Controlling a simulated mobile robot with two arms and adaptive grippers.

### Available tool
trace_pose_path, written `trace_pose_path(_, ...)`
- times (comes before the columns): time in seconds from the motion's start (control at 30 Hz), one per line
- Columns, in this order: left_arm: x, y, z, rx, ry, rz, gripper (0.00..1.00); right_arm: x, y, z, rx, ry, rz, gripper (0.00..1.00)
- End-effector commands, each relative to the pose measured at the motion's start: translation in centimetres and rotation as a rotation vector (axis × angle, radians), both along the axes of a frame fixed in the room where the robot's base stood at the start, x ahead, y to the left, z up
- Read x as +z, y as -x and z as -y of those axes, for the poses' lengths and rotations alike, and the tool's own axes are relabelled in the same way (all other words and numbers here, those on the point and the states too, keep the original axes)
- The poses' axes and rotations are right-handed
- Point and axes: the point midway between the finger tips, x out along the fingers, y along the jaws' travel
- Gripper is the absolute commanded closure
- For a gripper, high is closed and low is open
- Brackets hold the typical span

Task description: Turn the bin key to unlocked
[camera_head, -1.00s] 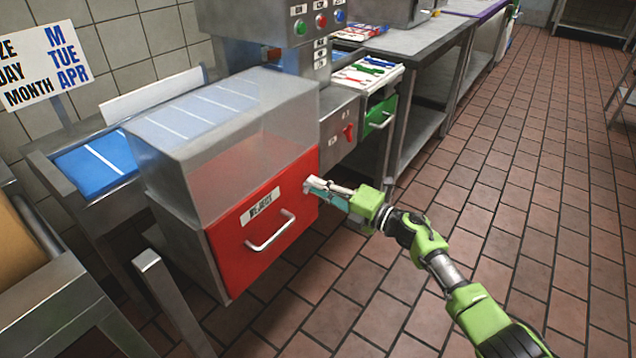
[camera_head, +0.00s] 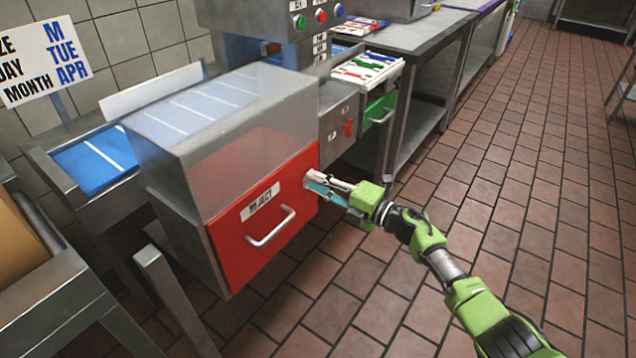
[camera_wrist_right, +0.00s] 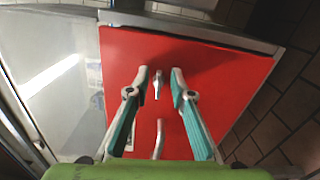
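The red reject bin (camera_head: 230,255) has a label and a silver bar handle (camera_head: 270,228). The handle also shows in the right wrist view (camera_wrist_right: 159,138). A small silver key (camera_wrist_right: 158,84) stands out from the bin's red front (camera_wrist_right: 215,85) in that view. My right gripper (camera_wrist_right: 160,76) is open, with one fingertip on each side of the key and a gap to each. In the head view the right gripper (camera_head: 312,179) is at the bin front's upper right, and the key is hidden or too small to tell. My left gripper is not in view.
A clear cover (camera_head: 240,130) sits above the bin. A machine with coloured buttons (camera_head: 319,22) and a red switch (camera_head: 348,128) stand behind. A green drawer (camera_head: 380,115) is further back. The tiled floor (camera_head: 500,220) at the right is free.

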Motion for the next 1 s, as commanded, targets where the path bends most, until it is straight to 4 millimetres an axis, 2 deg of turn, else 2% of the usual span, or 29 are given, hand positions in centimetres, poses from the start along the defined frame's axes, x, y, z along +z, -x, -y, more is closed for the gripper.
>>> trace_pose_path(0.27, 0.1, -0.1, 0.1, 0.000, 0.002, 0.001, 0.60, 0.0, 0.5, 0.8, -0.001, 0.001, 0.001, 0.78)
trace_pose_path(0.7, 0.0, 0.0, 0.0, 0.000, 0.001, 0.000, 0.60, -0.1, 5.6, 7.8, -0.001, 0.002, 0.000, 0.78)
trace_pose_path(0.83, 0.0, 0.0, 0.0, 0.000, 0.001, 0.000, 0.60, -0.1, 6.6, 9.0, 0.000, 0.001, -0.001, 0.78)
trace_pose_path(1.0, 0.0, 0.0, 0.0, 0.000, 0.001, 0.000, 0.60, 0.0, 7.1, 9.7, 0.000, 0.000, 0.000, 0.78)
